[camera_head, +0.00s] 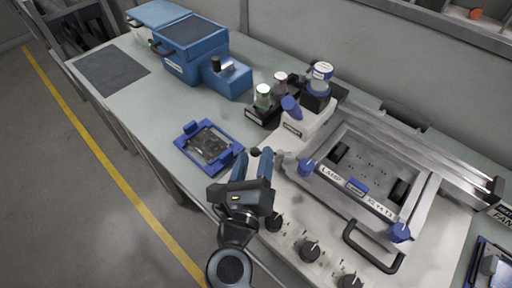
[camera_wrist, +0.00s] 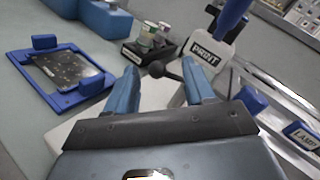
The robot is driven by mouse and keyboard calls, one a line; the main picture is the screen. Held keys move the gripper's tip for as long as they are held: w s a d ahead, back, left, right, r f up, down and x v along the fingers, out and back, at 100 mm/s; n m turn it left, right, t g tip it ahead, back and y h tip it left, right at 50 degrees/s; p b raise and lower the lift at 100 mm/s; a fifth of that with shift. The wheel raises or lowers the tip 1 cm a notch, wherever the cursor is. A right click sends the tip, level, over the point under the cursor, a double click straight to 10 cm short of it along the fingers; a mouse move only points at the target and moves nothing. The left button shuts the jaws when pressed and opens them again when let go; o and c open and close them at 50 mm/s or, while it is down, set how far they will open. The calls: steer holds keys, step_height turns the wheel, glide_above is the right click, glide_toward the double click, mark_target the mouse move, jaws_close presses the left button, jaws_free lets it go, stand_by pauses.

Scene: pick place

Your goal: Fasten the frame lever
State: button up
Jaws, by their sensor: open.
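A short lever with a black ball end (camera_head: 255,152) sticks out from the left side of the machine's metal frame (camera_head: 340,190). In the wrist view the ball (camera_wrist: 157,69) shows between my fingertips, with its rod running right. My gripper (camera_head: 254,162) is open, its two blue fingers pointing at the lever. It also shows in the wrist view (camera_wrist: 160,80). I cannot tell whether the fingers touch the lever. Blue clamp knobs (camera_head: 305,168) and (camera_head: 400,232) sit on the frame's front corners. A blue handle (camera_head: 290,104) stands above the PRINT label.
A blue fixture with a circuit board (camera_head: 209,147) lies left of my gripper. Jars (camera_head: 263,95) stand in a black holder behind. Black dials (camera_head: 310,250) and a black bar handle (camera_head: 372,250) are at the machine's front. A blue device (camera_head: 195,50) stands far left.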

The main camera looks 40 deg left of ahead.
steer(key=shift+x, duration=1.4)
steer(key=shift+c, duration=0.2)
steer(key=shift+f, duration=0.1)
steer(key=c, duration=0.9)
